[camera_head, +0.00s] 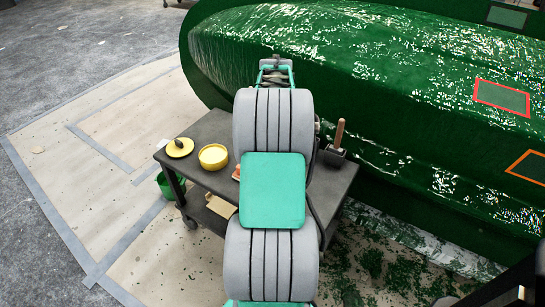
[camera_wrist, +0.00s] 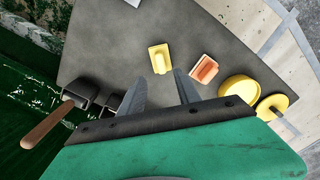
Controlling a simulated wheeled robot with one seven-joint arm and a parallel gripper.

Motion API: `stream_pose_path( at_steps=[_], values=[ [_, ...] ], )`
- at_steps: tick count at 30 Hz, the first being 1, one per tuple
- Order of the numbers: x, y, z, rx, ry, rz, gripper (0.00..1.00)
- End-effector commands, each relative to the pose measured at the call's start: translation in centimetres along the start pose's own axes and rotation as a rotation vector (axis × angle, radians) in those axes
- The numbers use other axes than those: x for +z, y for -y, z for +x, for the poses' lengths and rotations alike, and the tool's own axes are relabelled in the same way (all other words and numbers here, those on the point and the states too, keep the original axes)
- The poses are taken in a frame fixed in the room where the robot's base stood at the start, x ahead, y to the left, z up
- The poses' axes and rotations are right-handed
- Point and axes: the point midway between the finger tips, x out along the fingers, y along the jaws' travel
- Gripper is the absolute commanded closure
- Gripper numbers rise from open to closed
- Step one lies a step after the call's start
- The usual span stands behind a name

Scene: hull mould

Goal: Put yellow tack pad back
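The yellow tack pad (camera_wrist: 160,63), a small flat block with a raised grip, lies on the grey cart top in the wrist view. In the head view my arm hides it. My gripper (camera_wrist: 160,75) is open, its two dark fingers apart and pointing toward the pad. The pad shows just beyond the fingertips, with nothing held between them. I cannot tell the height of the fingertips above the cart. An orange pad (camera_wrist: 204,69) of similar shape lies to the right of the yellow one, and it also shows beside my arm in the head view (camera_head: 236,174).
The dark cart top (camera_head: 208,128) also holds a yellow tub (camera_head: 213,157), a yellow lid (camera_head: 180,148) with a dark knob, and a black holder (camera_head: 332,154) with a wooden handle (camera_head: 340,132). A green hull (camera_head: 400,80) stands behind. A green bucket (camera_head: 168,187) is at lower left.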

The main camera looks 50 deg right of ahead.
Motion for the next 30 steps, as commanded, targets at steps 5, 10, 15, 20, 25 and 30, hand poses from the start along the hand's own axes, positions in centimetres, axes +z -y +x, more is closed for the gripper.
stream_pose_path(
  at_steps=[5,10,15,20,25,30],
  values=[
    [0.2,1.3,-0.9,0.001,-0.005,-0.020,0.61],
    [4.1,13.3,-4.0,0.005,-0.063,-0.202,0.61],
    [16.5,26.3,-5.3,-0.023,-0.153,-0.479,0.61],
    [25.6,29.9,-3.7,-0.062,-0.201,-0.648,0.61],
    [28.0,30.3,-2.8,-0.073,-0.209,-0.690,0.61],
    [27.9,30.3,-2.8,-0.072,-0.207,-0.688,0.61]
  ],
)
